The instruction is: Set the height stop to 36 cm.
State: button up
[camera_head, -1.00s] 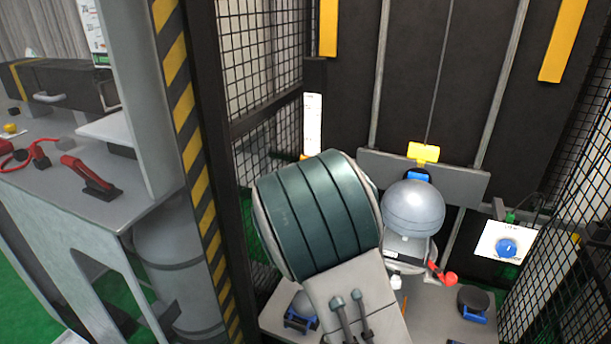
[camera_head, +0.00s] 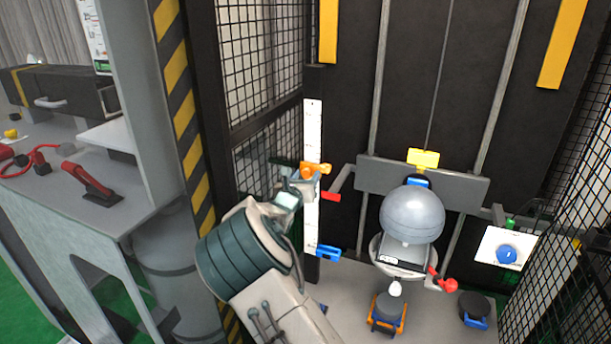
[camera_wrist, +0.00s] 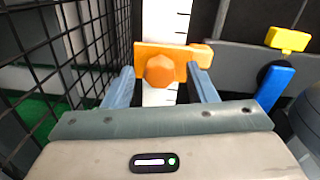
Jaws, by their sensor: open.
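The height stop, an orange clamp with a round orange knob (camera_head: 316,168), sits on the upper half of a white upright scale (camera_head: 312,130). In the wrist view the orange knob (camera_wrist: 160,70) is in the middle and the white scale (camera_wrist: 168,18) runs up behind it. My gripper (camera_head: 298,180) is at the stop from the left and front. In the wrist view my gripper (camera_wrist: 160,76) is open, with one finger on each side of the knob. I cannot tell whether the fingers touch it. The scale's numbers are too small to read.
A grey ball-like headform (camera_head: 412,212) hangs on a carriage with a yellow block (camera_head: 423,158). A red-tipped arm (camera_head: 333,195) and a blue clamp (camera_head: 327,252) are close to the scale. Mesh walls (camera_head: 260,70) flank the tower. A blue knob (camera_head: 506,254) is at right.

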jog(key=shift+w, duration=0.2)
grip_shut()
notch_tip(320, 180, up, 6)
jog(key=shift+r+p, duration=0.1)
jog(key=shift+p, duration=0.75)
grip_release()
jog(key=shift+s, duration=0.1)
jog(key=b+v, duration=0.1)
jog(key=v, duration=0.6)
jog(key=shift+s+b, duration=0.2)
jog(key=shift+b, duration=0.2)
